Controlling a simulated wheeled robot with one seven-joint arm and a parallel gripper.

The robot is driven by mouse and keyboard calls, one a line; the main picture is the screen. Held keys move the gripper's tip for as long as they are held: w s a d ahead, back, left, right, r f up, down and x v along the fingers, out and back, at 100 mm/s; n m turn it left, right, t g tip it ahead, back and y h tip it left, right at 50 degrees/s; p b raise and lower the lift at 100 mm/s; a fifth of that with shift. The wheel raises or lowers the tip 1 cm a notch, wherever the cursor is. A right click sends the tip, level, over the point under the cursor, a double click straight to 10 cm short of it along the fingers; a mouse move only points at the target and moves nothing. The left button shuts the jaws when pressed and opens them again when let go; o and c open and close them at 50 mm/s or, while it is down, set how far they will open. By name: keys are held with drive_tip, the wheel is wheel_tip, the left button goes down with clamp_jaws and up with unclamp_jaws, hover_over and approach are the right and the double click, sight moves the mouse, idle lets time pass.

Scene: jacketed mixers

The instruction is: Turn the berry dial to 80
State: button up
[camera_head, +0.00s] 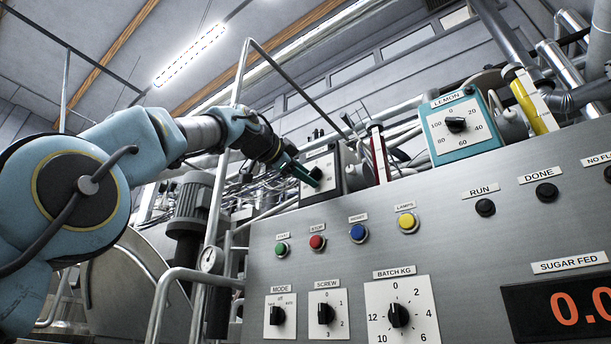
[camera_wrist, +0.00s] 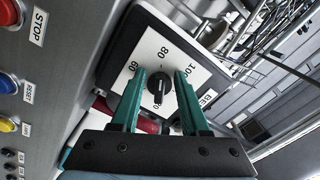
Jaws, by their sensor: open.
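The berry dial (camera_head: 327,162) is a white scale plate on a dark box at the top left of the grey panel, partly hidden by my gripper. In the wrist view the dial plate (camera_wrist: 147,44) shows 60 and 80, with a partly covered 100 and a label starting "BE". Its black knob (camera_wrist: 158,88) sits between my two green fingers, with gaps visible on both sides. Where the knob's pointer stands I cannot tell for certain. My gripper (camera_wrist: 161,73) is open at the dial; it also shows in the head view (camera_head: 303,172).
The lemon dial (camera_head: 463,126) stands to the right on a teal box. Start, stop, reset and lamp buttons (camera_head: 358,233) and the mode, screw and batch dials (camera_head: 398,315) lie below on the panel. Pipes and a red-marked tube (camera_head: 379,153) stand close behind the berry box.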

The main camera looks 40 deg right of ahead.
drive_tip(key=shift+a, duration=0.1)
drive_tip(key=b+v, duration=0.5)
drive_tip(key=v, duration=0.5)
drive_tip(key=shift+a, duration=0.3)
drive_tip(key=shift+s, duration=0.1)
